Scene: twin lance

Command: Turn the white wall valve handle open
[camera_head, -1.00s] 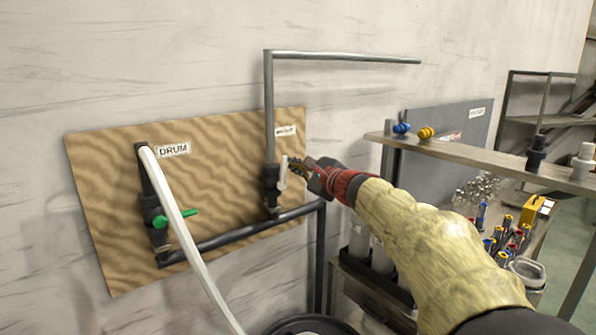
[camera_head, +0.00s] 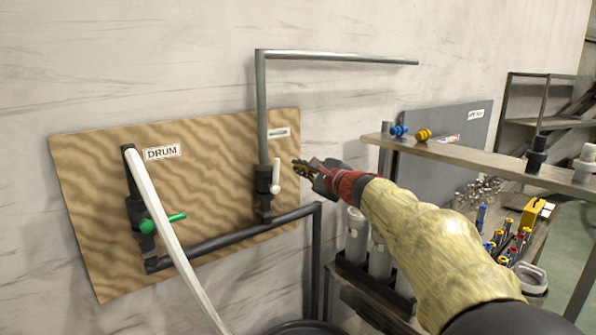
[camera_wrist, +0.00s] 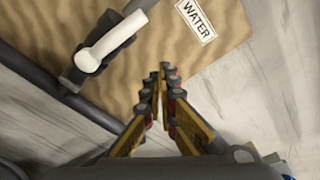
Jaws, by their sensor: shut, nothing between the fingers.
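The white valve handle (camera_head: 276,176) sits on a dark valve body on the right side of a wooden board (camera_head: 90,225). In the head view it stands about upright along the vertical pipe. In the wrist view the white handle (camera_wrist: 110,40) shows at the upper left, slanted, with nothing touching it. My gripper (camera_head: 297,167) is just to the right of the handle and apart from it. Its fingertips (camera_wrist: 166,70) are together and empty in the wrist view. A label reading WATER (camera_wrist: 196,20) is beside the handle.
A green valve handle (camera_head: 163,222) is on the left valve under the DRUM label (camera_head: 162,152), with a white hose (camera_head: 170,230) hanging in front. A shelf (camera_head: 470,160) with fittings and a bench with tools stand to the right. A grey pipe (camera_head: 262,100) rises above the valve.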

